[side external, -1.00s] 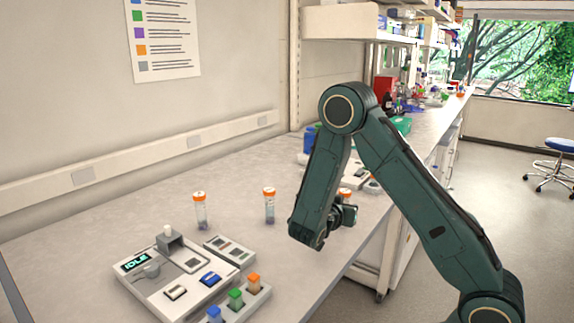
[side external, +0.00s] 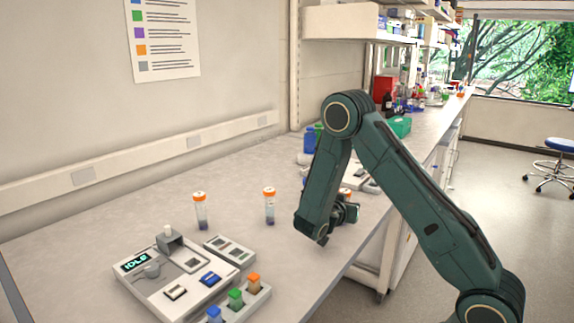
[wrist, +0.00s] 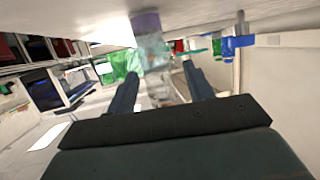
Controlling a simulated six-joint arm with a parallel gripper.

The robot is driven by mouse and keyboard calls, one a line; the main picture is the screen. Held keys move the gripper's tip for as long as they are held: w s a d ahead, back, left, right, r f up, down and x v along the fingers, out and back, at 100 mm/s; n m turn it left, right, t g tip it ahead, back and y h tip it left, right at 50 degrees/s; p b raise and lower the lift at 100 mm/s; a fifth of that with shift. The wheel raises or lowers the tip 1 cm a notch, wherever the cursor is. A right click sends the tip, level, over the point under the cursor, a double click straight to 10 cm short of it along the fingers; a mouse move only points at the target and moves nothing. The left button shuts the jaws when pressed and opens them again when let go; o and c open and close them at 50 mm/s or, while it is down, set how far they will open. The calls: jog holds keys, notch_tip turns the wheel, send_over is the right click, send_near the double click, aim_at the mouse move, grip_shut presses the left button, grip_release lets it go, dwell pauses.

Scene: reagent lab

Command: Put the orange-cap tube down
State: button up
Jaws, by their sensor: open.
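An orange-cap tube stands by my gripper (side external: 347,212) on the bench; in the side view only its orange cap (side external: 345,192) shows clearly, the rest hidden behind my gripper. In the wrist view, where the bench is at the top, a clear tube with purple contents (wrist: 149,45) lies between the two fingers (wrist: 162,90). The fingers are apart, with a visible gap beside the tube. Its purple end is at the bench surface. Two more orange-cap tubes stand upright on the bench to the left, one farther left (side external: 200,212) and one nearer (side external: 269,207).
A white device with an IDLE screen (side external: 137,260) sits front left, beside a holder with blue, green (side external: 235,298) and orange blocks. A blue container (side external: 310,140) and a green box (side external: 400,126) stand behind my arm. The bench's front edge is close to my gripper.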

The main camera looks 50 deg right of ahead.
jog(key=c, duration=1.1)
jog(key=shift+r, duration=0.25)
notch_tip(320, 180, up, 20)
jog(key=shift+f, duration=0.2)
dwell(0.6)
